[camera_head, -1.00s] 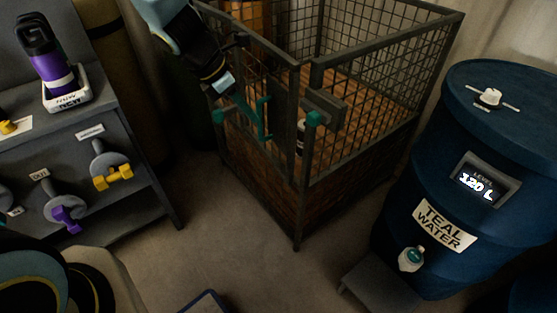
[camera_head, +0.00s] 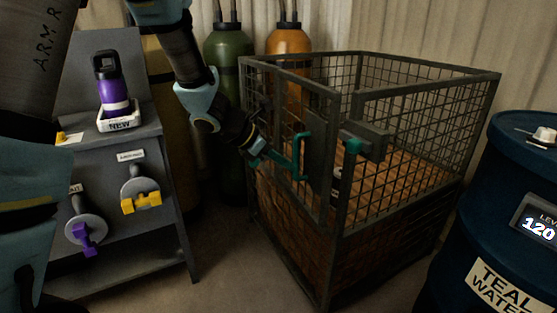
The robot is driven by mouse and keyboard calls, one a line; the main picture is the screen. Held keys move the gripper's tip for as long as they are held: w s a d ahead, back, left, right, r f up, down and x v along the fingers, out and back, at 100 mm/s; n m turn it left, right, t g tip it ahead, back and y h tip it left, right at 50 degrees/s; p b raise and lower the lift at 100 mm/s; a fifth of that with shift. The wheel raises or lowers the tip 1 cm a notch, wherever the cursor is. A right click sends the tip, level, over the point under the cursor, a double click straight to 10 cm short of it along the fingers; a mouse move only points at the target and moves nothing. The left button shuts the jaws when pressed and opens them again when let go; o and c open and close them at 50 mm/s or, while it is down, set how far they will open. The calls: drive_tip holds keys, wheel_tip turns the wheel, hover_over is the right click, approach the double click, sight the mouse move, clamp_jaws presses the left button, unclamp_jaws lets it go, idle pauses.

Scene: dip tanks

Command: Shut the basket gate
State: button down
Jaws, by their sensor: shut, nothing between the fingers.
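The basket (camera_head: 420,83) is a dark metal mesh cage with brown lower walls and floor, right of centre. Its gate (camera_head: 318,150) is the mesh panel on the left front side, carrying a teal upright handle (camera_head: 301,156). The gate's free edge is close to the front corner post; a narrow gap seems to show, but I cannot tell if it is latched. A grey latch block (camera_head: 372,140) with a teal end sits at that corner. My gripper (camera_head: 277,160) is shut and empty, its teal fingers just left of the handle. Whether they touch it is unclear.
A grey shelf stand (camera_head: 165,190) with a purple bottle (camera_head: 113,92) and valve knobs is at the left. Green (camera_head: 222,50) and orange (camera_head: 290,42) cylinders stand behind the basket. A blue teal-water drum (camera_head: 490,200) is at the right. Floor shows between stand and basket.

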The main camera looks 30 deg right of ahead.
sight(322, 160)
drive_tip(key=d+f, duration=0.1)
drive_tip(key=d, duration=0.1)
drive_tip(key=d+f, duration=0.1)
drive_tip(key=d, duration=0.1)
drive_tip(key=s+d+f, duration=0.1)
drive_tip(key=d, duration=0.1)
drive_tip(key=shift+s+d, duration=0.1)
drive_tip(key=shift+d, duration=0.45)
drive_tip(key=d, duration=0.2)
drive_tip(key=s+d, duration=0.1)
drive_tip(key=d, duration=0.1)
drive_tip(key=shift+d, duration=0.15)
drive_tip(key=shift+d+r, duration=0.1)
drive_tip(key=shift+r, duration=0.05)
